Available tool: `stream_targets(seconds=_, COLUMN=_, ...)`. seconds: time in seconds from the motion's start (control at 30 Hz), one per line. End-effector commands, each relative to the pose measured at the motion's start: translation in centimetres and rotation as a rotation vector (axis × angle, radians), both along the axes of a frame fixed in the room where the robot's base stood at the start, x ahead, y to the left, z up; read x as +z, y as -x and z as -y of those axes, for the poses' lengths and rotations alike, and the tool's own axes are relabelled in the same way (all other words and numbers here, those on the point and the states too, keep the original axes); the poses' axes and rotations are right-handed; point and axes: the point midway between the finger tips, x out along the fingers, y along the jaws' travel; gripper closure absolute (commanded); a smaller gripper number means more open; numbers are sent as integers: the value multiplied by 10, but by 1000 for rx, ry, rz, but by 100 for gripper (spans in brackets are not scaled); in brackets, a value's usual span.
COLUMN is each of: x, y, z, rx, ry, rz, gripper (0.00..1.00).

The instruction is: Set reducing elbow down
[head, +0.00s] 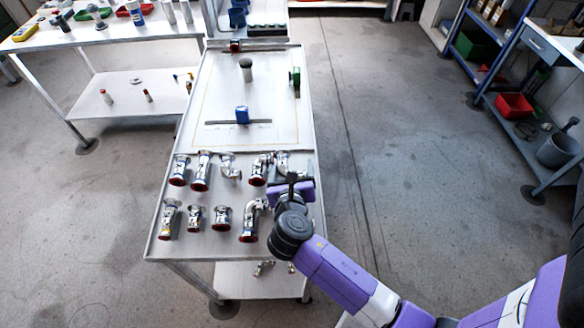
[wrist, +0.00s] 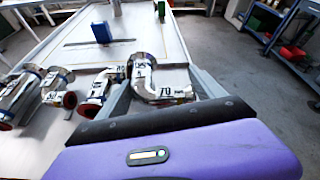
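A chrome reducing elbow (wrist: 148,78), with a "70" mark near its narrow end, is between the two spread fingers of my gripper (wrist: 160,92) in the wrist view. Its narrow end is close to the right finger. I cannot tell whether both fingers press on it. In the head view the elbow (head: 282,161) shows just beyond my gripper (head: 291,176), at the right end of the back row of fittings. My gripper hides part of it, and whether it rests on the table is unclear.
Several chrome fittings with red ends, such as one elbow (head: 251,222), stand in two rows on the bench (head: 153,243), close to the left of my gripper. A blue block (head: 242,115) and a dark-topped cylinder (head: 246,72) stand farther back. The floor right of the bench is clear.

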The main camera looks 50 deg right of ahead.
Motion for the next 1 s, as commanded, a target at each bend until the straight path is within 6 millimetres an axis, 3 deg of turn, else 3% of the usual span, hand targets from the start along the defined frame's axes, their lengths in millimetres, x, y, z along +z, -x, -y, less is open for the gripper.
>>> stream_targets(seconds=0.03, x=0, y=0, z=0, rx=0, ry=0, rz=0, gripper=12)
stream_targets(seconds=0.1, x=0, y=0, z=0, rx=0, ry=0, rz=0, gripper=2)
stream_targets(seconds=0.43, x=2, y=0, z=0, rx=0, ry=0, rz=0, gripper=2)
stream_targets(seconds=0.57, x=13, y=0, z=0, rx=-2, ry=0, rz=3, gripper=2)
stream_targets(seconds=1.0, x=45, y=46, z=-68, rx=2, ry=0, rz=0, gripper=2)
